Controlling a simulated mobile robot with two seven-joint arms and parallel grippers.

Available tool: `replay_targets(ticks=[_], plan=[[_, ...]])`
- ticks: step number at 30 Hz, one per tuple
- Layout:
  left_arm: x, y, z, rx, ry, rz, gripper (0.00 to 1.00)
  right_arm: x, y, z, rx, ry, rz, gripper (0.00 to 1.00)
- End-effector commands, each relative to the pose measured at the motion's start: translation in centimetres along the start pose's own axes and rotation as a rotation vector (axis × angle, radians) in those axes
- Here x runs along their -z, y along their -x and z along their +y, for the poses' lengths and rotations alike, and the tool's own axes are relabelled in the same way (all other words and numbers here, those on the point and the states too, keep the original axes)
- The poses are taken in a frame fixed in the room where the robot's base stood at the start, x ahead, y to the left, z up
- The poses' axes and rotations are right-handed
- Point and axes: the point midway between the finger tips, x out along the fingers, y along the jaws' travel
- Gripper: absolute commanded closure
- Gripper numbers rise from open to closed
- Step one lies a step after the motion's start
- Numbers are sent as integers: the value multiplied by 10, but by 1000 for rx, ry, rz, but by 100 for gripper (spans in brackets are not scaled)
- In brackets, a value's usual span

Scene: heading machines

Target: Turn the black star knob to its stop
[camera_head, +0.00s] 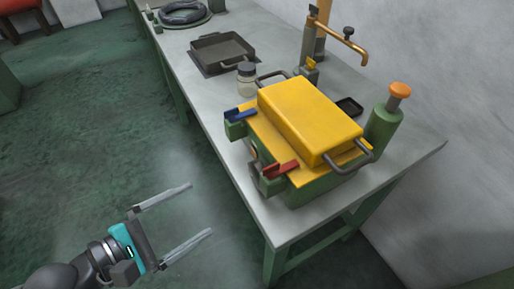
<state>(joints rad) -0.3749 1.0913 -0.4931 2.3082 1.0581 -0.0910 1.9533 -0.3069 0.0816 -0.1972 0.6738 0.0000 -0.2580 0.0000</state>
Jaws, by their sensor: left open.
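My left gripper (199,209) is open and empty over the green floor, in front of the bench and apart from it. Its two long pale fingers point right toward the machine. The machine (310,113) is a green body with a yellow cover and grey handles. It stands near the bench's close end. A blue lever (240,113) and a red lever (281,170) sit at its front corners. A small dark part (255,167) shows on its front face between them; I cannot tell whether this is the black star knob. My right gripper is out of view.
The grey bench (285,224) has green legs. A green bottle (384,127) with an orange top stands right. The floor around my gripper is clear.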

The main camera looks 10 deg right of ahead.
Motion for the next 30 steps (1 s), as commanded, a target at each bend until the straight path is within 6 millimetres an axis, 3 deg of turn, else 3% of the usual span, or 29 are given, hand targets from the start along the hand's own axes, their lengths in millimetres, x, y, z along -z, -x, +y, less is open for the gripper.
replay_targets(ticks=[3, 11, 30], plan=[[-14, 8, -1, 3, 29, -16, 0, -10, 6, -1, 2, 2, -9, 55], [-14, -4, -2, -3, 38, -21, 0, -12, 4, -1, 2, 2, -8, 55], [-15, -88, -2, -2, 35, -21, 0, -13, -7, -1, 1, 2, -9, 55]])
